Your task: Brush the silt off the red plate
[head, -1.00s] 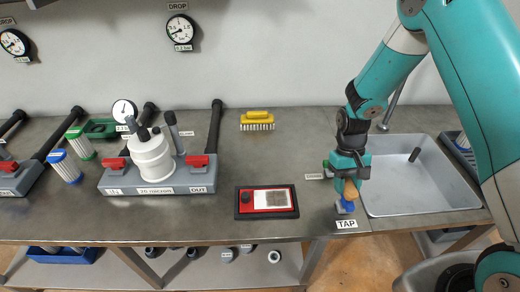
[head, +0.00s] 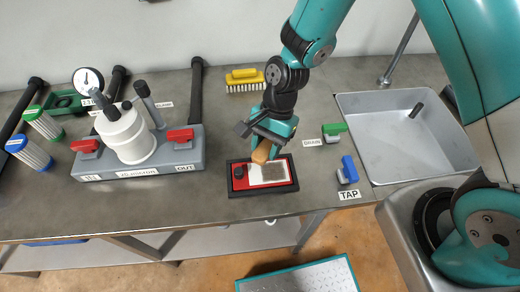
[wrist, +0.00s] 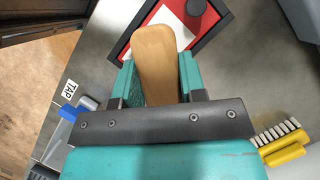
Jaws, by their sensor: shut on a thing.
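The red plate (head: 262,185) lies in a black frame on the bench, with a white panel (head: 256,180) on it. A black knob (head: 239,172) sits on the plate's left side. My gripper (head: 270,143) is over the plate's back edge, shut on a tan wooden piece (head: 262,152). The wrist view shows this wooden piece (wrist: 155,60) between the fingers, pointing toward the red plate (wrist: 206,40). Its far end hides part of the plate, and I cannot tell whether it touches.
A yellow brush (head: 244,82) lies behind the plate. A filter manifold (head: 140,160) with red valves stands left. The green drain valve (head: 333,131), blue tap valve (head: 349,170) and a metal sink (head: 400,140) are right. Bare bench lies between manifold and plate.

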